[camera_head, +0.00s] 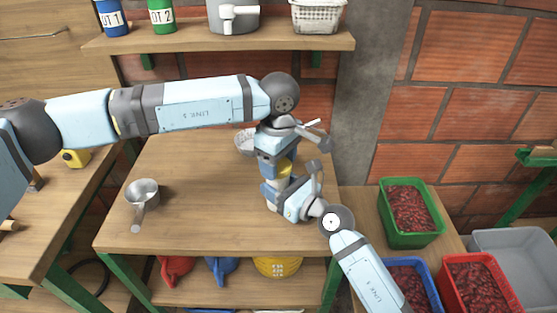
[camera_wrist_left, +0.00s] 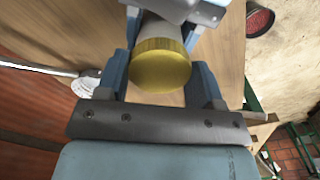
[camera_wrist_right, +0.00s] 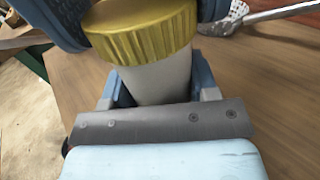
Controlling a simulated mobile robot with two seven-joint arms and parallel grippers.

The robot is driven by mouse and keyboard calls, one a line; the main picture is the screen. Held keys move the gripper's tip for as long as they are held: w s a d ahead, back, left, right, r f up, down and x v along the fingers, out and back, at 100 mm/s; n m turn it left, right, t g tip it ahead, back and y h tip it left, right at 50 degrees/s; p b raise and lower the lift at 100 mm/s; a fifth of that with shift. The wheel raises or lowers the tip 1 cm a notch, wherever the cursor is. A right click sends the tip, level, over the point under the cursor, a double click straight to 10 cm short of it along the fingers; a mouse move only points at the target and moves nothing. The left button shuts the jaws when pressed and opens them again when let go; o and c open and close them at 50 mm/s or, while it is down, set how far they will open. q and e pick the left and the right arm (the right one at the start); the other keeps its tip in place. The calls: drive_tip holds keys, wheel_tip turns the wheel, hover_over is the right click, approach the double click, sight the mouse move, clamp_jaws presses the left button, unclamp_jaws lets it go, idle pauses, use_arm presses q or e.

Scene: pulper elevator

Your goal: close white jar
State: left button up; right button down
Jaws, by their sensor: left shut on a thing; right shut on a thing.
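The white jar (camera_wrist_right: 160,82) is upright, with the yellow ribbed lid (camera_wrist_right: 143,32) on its top; no gap shows between them in the right wrist view. In the head view only a little of the lid (camera_head: 285,169) shows between the grippers. My left gripper (camera_head: 279,168) comes from above and is shut on the lid, a finger on each side; the left wrist view shows the lid's flat top (camera_wrist_left: 160,70). My right gripper (camera_head: 280,188) is lower and shut around the jar's body. I cannot tell how tightly the lid is seated.
A slotted metal ladle (camera_head: 245,142) lies behind the grippers. A metal pan (camera_head: 143,190) stands on the table's left part. The wooden table (camera_head: 205,215) is clear between pan and grippers. Crates of red fruit, one green (camera_head: 386,206), stand at right. A shelf (camera_head: 215,43) is above.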

use_arm(q)
drive_tip(key=m, duration=0.4)
drive_tip(key=shift+m, duration=0.3)
drive_tip(key=m, duration=0.6)
drive_tip(key=shift+a, duration=0.1)
drive_tip(key=m, duration=0.6)
drive_tip(key=shift+m, duration=0.3)
drive_tip(key=m, duration=0.5)
drive_tip(key=o, duration=0.9)
